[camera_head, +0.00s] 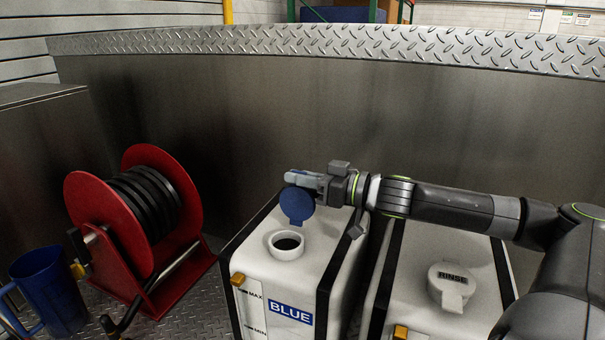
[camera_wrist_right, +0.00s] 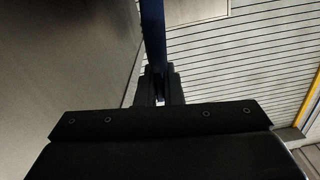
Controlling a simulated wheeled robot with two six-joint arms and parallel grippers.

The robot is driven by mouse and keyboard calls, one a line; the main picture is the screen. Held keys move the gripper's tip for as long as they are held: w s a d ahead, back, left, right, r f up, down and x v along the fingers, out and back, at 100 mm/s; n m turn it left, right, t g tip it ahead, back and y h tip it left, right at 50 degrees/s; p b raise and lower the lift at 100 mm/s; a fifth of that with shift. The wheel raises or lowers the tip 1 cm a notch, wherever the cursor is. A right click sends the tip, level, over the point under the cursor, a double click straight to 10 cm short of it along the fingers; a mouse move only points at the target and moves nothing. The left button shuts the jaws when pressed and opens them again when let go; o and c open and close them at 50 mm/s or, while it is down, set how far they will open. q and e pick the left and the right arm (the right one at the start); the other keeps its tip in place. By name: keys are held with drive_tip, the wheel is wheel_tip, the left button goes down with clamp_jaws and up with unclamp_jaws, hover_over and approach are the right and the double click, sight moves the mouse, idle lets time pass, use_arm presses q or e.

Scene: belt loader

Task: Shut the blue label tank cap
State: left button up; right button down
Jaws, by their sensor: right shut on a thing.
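The blue label tank (camera_head: 255,262) is a white tank with a "BLUE" label on its front. Its round white neck (camera_head: 287,246) is open, with the dark hole showing. The blue cap (camera_head: 297,206) is a round disc, off the neck, tilted steeply up above and behind it. My right gripper (camera_head: 303,179) is shut on the cap's upper edge. In the right wrist view, a dark blue strip (camera_wrist_right: 152,40), apparently the cap seen edge-on, stands between the fingers. Whether a hinge joins cap and tank cannot be told. My left gripper is not in view.
A second tank (camera_head: 405,270) on the right has a white "RINSE" cap (camera_head: 451,286) seated on it. A red hose reel (camera_head: 185,205) and a blue jug (camera_head: 50,290) stand at left. A metal wall (camera_head: 250,110) with a tread-plate top runs behind.

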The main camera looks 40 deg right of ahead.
drive_tip(key=shift+s+a+r+n+p, duration=0.25)
drive_tip(key=shift+a+n+p, duration=0.2)
drive_tip(key=shift+a+n, duration=0.15)
drive_tip(key=shift+s+a+f+n, duration=0.2)
drive_tip(key=shift+s+a+n, duration=0.15)
drive_tip(key=shift+a+n, duration=0.35)
drive_tip(key=shift+s+a+f+n, duration=0.15)
drive_tip(key=shift+s+a+n, duration=0.25)
drive_tip(key=shift+n, duration=0.5)
drive_tip(key=shift+s+a+f+n, duration=0.2)
drive_tip(key=shift+s+a+n, duration=0.05)
drive_tip(key=shift+a+n, duration=0.5)
drive_tip(key=c, duration=1.8)
unclamp_jaws()
drive_tip(key=shift+o, duration=1.2)
drive_tip(key=shift+w+a, duration=0.1)
drive_tip(key=shift+w, duration=0.15)
drive_tip(key=shift+s, duration=0.2)
